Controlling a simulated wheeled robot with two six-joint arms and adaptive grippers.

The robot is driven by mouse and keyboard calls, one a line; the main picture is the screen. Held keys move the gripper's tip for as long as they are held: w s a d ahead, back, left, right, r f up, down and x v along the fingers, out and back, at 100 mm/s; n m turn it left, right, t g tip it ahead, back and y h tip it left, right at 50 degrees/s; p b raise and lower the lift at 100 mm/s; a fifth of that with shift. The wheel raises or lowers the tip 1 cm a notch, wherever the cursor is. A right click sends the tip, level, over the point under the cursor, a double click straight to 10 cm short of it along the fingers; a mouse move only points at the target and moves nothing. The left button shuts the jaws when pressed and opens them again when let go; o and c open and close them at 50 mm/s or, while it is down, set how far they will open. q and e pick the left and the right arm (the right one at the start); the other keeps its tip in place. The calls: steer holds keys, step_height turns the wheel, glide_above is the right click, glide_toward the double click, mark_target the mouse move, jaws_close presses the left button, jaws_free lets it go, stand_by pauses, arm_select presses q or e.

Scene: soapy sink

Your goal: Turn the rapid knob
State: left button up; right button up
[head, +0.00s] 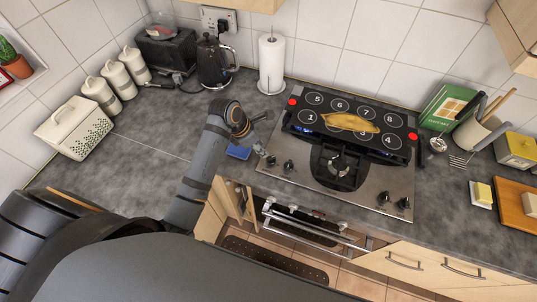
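The steel gas hob (355,205) is set in the grey counter. Along its front edge are black knobs: two at the left, a left one (271,160) and one beside it (289,167), and two at the right, an inner one (383,197) and an outer one (403,204). I cannot read labels, so I cannot tell which is the rapid knob. My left gripper (264,132) is over the counter at the hob's left edge, close to the left knobs. Its fingers look spread, with nothing seen between them. My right gripper is out of view.
A black tray with numbered circles (313,99) lies across the hob's rear, with a yellow-brown item (350,122) on it. A blue sponge (238,152) lies below my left gripper. A paper towel holder (271,65) and kettle (214,62) stand behind.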

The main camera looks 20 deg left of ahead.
mark_target(270, 157)
arm_select(q)
steer(key=p+x, duration=0.1)
steer(key=x, duration=0.7)
steer(key=shift+f, duration=0.15)
jaws_close()
